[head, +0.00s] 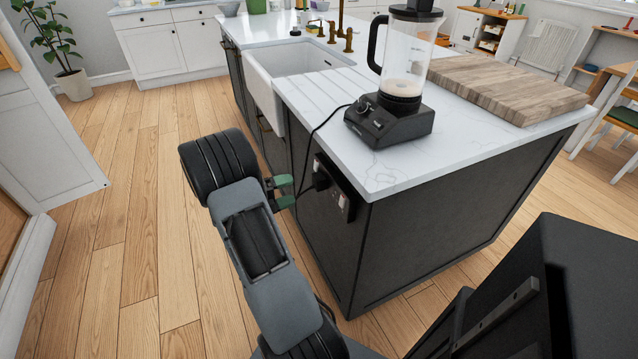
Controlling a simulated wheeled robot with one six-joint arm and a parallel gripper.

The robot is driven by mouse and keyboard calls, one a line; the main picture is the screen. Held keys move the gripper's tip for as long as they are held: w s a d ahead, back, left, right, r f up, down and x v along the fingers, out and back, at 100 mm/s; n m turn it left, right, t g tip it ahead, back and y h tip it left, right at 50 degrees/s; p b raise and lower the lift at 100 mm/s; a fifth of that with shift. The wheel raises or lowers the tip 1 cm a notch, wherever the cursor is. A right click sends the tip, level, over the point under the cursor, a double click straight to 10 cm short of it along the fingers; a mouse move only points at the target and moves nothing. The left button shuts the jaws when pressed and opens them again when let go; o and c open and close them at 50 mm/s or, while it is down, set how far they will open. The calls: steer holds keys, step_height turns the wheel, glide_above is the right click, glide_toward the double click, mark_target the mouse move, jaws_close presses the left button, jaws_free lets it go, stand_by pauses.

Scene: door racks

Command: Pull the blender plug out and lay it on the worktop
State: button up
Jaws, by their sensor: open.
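The black blender plug (321,181) sits in a dark socket plate (343,204) on the side of the island, just below the worktop edge. Its black cord (311,133) runs up over the edge to the blender (390,122). The blender stands on the white marbled worktop (450,149), with a little pale liquid in its clear jug. My gripper (287,190), with green fingertips, is open to the left of the plug, level with it. A small gap seems to lie between the fingertips and the plug. My arm hides part of the cabinet front.
A thick wooden board (500,88) lies on the worktop right of the blender. A white sink (290,62) with brass taps (342,38) is behind. Bare worktop lies in front of the blender and board. A white cabinet (45,120) stands at the left.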

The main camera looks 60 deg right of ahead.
mark_target(314, 183)
steer(key=x, duration=0.6)
steer(key=shift+s+d+f+p, duration=0.1)
steer(key=shift+d+p, duration=0.1)
steer(key=shift+p, duration=0.1)
steer(key=shift+b+x, duration=0.3)
steer(key=shift+x, duration=1)
steer(key=shift+f+b, duration=0.1)
steer(key=shift+b, duration=0.6)
stand_by(0.5)
steer(key=c, duration=1.2)
steer(key=shift+a, duration=0.15)
